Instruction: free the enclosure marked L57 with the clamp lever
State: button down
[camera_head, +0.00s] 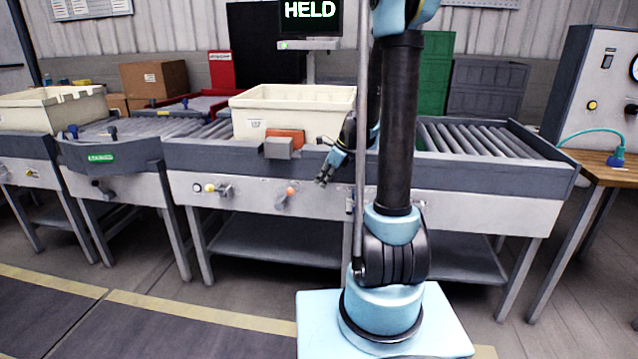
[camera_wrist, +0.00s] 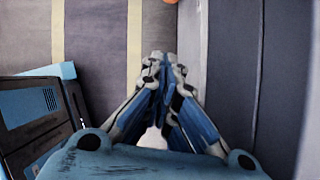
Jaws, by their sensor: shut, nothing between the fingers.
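A cream bin (camera_head: 292,108) stands on the roller conveyor, with a small label on its front that is too small to read surely. An orange pad (camera_head: 285,135) on a grey block (camera_head: 283,148) sits against its front. A lever with an orange knob (camera_head: 290,191) is on the conveyor's front panel below. My gripper (camera_head: 324,178) is in front of the conveyor, to the right of the knob and slightly higher. In the wrist view my gripper (camera_wrist: 160,58) is shut and empty, pointing downward; a bit of orange (camera_wrist: 178,14) shows beyond the fingertips.
A screen (camera_head: 310,12) above reads "HELD". A yellow-knobbed lever (camera_head: 211,188) is left of the orange one. Another cream bin (camera_head: 50,110) stands at left. A wooden bench (camera_head: 600,168) with a gauge cabinet is at right. Open floor lies in front.

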jog(key=x, duration=0.8)
jog(key=shift+a+f, duration=0.1)
jog(key=shift+f, duration=0.05)
jog(key=shift+w+a+r, duration=0.2)
jog(key=shift+a, duration=0.35)
jog(key=shift+w+a+r, duration=0.2)
jog(key=shift+w+a, duration=0.05)
jog(key=shift+a, duration=0.25)
jog(key=shift+w+a+r, duration=0.2)
jog(key=shift+w+a, duration=0.15)
jog(key=shift+a, duration=0.3)
jog(key=shift+d, duration=0.1)
